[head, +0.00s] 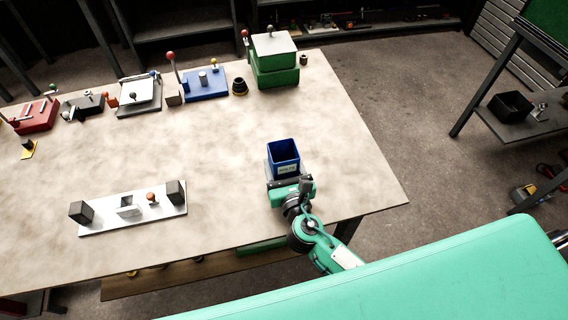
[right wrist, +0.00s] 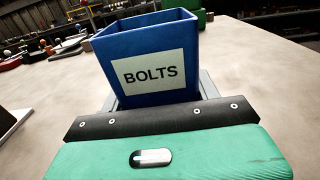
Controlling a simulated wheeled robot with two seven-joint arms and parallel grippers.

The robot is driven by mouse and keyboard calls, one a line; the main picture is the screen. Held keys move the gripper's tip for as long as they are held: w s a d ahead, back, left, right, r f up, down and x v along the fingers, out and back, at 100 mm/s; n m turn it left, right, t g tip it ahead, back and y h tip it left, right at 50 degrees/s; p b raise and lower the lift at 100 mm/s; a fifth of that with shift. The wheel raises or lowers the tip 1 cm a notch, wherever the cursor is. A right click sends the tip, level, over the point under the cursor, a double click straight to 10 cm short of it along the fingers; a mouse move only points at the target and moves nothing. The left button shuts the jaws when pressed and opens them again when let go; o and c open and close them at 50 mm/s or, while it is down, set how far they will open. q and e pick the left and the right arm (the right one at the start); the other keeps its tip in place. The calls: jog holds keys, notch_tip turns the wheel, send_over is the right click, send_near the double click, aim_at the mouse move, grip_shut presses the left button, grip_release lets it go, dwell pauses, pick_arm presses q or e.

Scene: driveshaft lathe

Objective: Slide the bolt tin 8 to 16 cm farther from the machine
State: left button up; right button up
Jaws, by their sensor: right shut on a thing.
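The bolt tin (head: 284,158) is an open-topped blue box with a white label. It stands on the table near the front right. In the right wrist view the tin (right wrist: 150,62) fills the middle, its label reading BOLTS, and it looks upright. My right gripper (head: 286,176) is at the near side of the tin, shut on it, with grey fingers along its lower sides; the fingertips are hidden. My left gripper is not in view. The machine is not clear to me by name; a green block-shaped unit with a grey top (head: 273,58) stands at the back of the table.
A white plate with black blocks (head: 130,208) lies front left. A blue fixture (head: 205,84), a dark ring part (head: 239,87) and other fixtures line the back. The table's right edge is near.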

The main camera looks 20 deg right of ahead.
aim_at(280, 156)
jog(key=shift+w, duration=0.35)
jog(key=shift+w+p, duration=0.55)
jog(key=shift+w, duration=5.1)
jog(key=shift+a+p, duration=0.1)
jog(key=shift+p, duration=0.3)
jog(key=o, duration=1.3)
